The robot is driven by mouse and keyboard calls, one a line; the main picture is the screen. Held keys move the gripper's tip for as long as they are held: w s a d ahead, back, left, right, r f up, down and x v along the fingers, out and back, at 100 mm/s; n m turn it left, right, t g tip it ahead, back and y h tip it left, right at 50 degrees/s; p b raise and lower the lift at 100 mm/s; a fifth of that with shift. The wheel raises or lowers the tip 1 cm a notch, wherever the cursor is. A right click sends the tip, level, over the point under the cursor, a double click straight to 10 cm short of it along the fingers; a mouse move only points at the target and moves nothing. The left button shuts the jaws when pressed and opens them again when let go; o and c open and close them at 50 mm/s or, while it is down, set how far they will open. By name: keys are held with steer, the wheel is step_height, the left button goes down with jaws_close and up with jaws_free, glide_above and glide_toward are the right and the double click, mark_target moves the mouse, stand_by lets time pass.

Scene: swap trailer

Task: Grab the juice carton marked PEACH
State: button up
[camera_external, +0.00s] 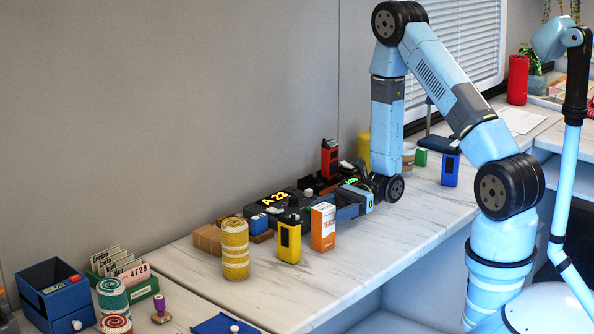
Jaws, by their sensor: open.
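The juice carton (323,229) is a white and orange box with the vertical word PEACH on its side. It stands upright near the front of the marble-look counter. My gripper (340,205) is low over the counter, just right of and behind the carton, with its fingers toward the left. It is open, and no object shows in it. The carton hides part of the fingers, so I cannot tell whether they touch it.
A yellow device (289,240) stands close left of the carton, with a yellow patterned can (235,249) further left. A dark device with lit display (277,201) lies behind. A blue device (449,170) stands right. The counter's front strip (310,275) is clear.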

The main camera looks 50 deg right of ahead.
mark_target(316, 215)
steer(key=a, duration=0.4)
steer(key=shift+w+a+r, duration=0.1)
steer(key=shift+w+a, duration=0.15)
steer(key=shift+a, duration=0.15)
steer(key=c, duration=1.2)
